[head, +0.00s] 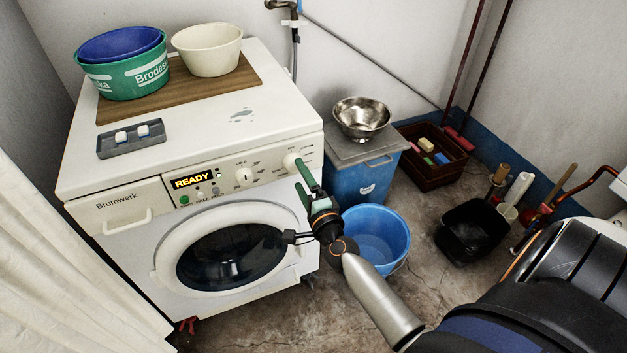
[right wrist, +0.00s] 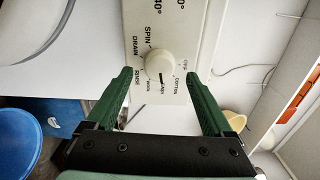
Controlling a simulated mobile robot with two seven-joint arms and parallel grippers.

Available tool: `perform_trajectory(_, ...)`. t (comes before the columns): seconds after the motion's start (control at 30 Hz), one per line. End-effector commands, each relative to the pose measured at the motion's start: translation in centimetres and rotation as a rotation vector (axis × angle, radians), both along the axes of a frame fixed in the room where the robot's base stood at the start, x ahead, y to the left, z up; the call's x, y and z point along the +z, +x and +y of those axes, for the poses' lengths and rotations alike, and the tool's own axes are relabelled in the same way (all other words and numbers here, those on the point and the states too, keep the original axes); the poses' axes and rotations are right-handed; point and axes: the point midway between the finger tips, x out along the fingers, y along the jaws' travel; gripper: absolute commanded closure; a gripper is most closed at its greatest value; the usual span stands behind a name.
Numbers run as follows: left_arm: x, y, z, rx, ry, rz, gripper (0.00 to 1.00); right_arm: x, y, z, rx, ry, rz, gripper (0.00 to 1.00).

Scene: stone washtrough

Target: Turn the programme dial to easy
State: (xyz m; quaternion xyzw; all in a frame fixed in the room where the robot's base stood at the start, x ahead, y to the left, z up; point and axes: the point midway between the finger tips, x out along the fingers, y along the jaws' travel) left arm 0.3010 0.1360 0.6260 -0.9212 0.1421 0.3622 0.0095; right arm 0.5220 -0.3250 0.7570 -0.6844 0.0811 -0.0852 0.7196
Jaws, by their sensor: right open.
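The programme dial (head: 291,160) is a round cream knob at the right end of the washing machine's panel. In the right wrist view the dial (right wrist: 159,66) has words around it, among them DRAIN, SPIN, RINSE, WOOL and COTTON. A small dark mark on the knob points toward the bottom of that picture, near a blurred word that looks like EASY. My right gripper (head: 301,175) has green fingers. It is open, with a fingertip on either side of the dial in the wrist view (right wrist: 158,76) and gaps between. My left gripper is not in view.
A second knob (head: 244,176) and a READY display (head: 193,181) are left of the dial. The round door (head: 165,265) is below. A blue bucket (head: 403,238) stands on the floor beside the machine. Basins (head: 125,82) and a soap tray (head: 130,148) are on top.

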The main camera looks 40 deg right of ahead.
Motion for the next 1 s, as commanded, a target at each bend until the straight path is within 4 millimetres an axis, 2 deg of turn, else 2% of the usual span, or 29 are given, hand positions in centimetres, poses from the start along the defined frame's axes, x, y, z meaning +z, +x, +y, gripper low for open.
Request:
perform_trajectory(0.03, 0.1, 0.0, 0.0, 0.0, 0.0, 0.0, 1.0, -0.1, -1.2, 0.3, 0.001, 0.0, 0.004, 0.14)
perform_trajectory(0.2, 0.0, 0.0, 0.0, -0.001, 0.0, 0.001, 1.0, -0.1, -4.5, 1.1, 0.0, 0.0, 0.003, 0.14)
perform_trajectory(0.4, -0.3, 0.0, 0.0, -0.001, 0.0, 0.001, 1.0, -0.2, -7.5, 1.8, 0.001, -0.001, 0.003, 0.14)
perform_trajectory(0.63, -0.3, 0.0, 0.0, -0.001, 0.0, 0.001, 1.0, 0.0, -8.9, 2.2, 0.0, 0.001, 0.001, 0.14)
perform_trajectory(1.0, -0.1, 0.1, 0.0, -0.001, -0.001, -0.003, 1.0, 0.0, -9.0, 2.2, 0.0, 0.0, 0.0, 0.14)
